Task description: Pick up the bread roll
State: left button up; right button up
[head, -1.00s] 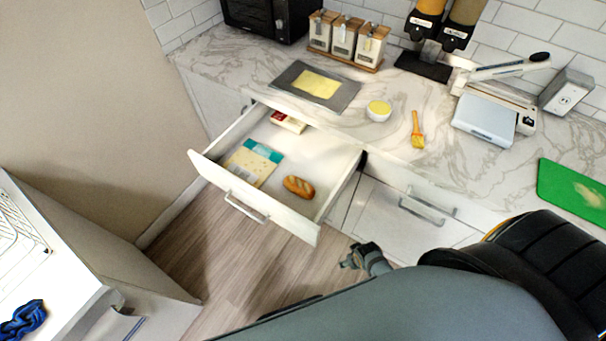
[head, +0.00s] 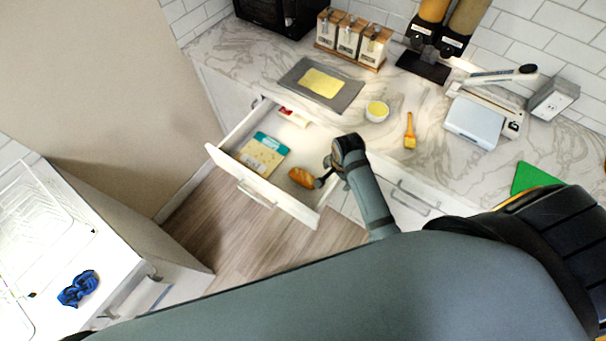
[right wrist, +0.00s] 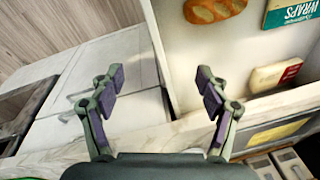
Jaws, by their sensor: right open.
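The bread roll (head: 301,178) lies in the open drawer, near the drawer's right front corner. It is brown with pale score marks, and it also shows at the top of the right wrist view (right wrist: 214,9). My right gripper (head: 322,172) is just to the right of the roll in the head view, over the drawer's right side. In the right wrist view my right gripper (right wrist: 160,88) has its fingers spread wide with nothing between them, and the roll lies beyond the fingertips. My left gripper is not in view.
The drawer (head: 226,163) also holds a wraps packet (head: 262,154) and a small red-and-white packet (head: 294,117). The marble counter above carries a grey board (head: 345,97), a small bowl (head: 377,111) and a brush (head: 409,132). A blue cloth (head: 78,289) lies at lower left.

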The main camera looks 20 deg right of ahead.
aim_at(303, 175)
jog(key=w+a+f+m, duration=0.1)
jog(key=w+a+m, duration=0.1)
jog(key=w+m, duration=0.1)
jog(key=w+a+f+m+g, duration=0.1)
jog(key=w+a+m, duration=0.2)
jog(key=m, duration=0.3)
jog(key=w+a+f+m, duration=0.1)
jog(key=w+a+m, duration=0.1)
jog(key=w+m, duration=0.1)
jog(key=shift+w+a+f+m+g+y, duration=0.2)
jog(key=shift+f+m+g+y, duration=0.1)
jog(key=shift+m, duration=0.6)
jog(key=shift+w+a+m, duration=0.2)
jog(key=shift+a+m, duration=0.1)
jog(key=shift+m, duration=0.2)
notch_tip(303, 175, down, 5)
jog(key=b, duration=0.5)
jog(key=shift+s+f, duration=0.1)
jog(key=shift+f, duration=0.05)
jog(key=f+b, duration=0.3)
jog(key=b, duration=0.2)
jog(key=f+b, duration=0.2)
jog(key=shift+w+f+b, duration=0.25)
jog(key=shift+f+b, duration=0.05)
jog(key=shift+r, duration=0.2)
jog(key=c, duration=1.2)
